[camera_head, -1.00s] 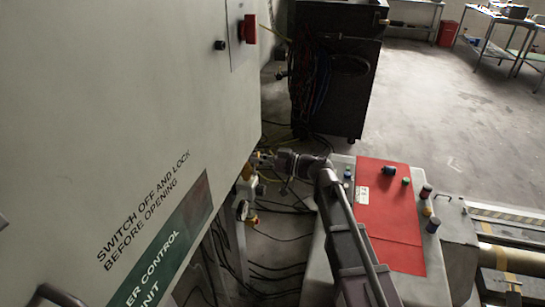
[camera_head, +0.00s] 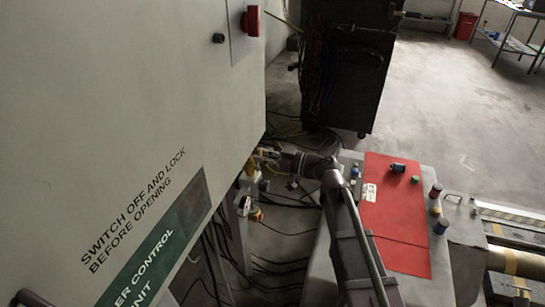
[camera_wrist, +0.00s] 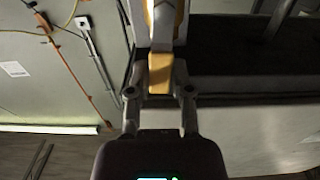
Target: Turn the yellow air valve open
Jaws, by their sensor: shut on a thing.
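The yellow air valve (camera_head: 250,168) is low beside the right edge of the big grey cabinet, small and partly hidden in the head view. My gripper (camera_head: 264,155) reaches it from the right. In the wrist view, my gripper (camera_wrist: 158,62) has a finger on each side of a yellow piece (camera_wrist: 160,77), which appears to be the valve's handle, and is shut on it. Paler parts with yellow edges lie beyond the fingertips. How far the handle is turned cannot be told.
The grey cabinet (camera_head: 110,120) fills the left, with a red switch (camera_head: 251,21) high on it. A console with a red panel (camera_head: 395,210) stands close right of my arm. Black cables (camera_head: 275,265) hang and lie below. A dark cabinet (camera_head: 345,70) stands behind.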

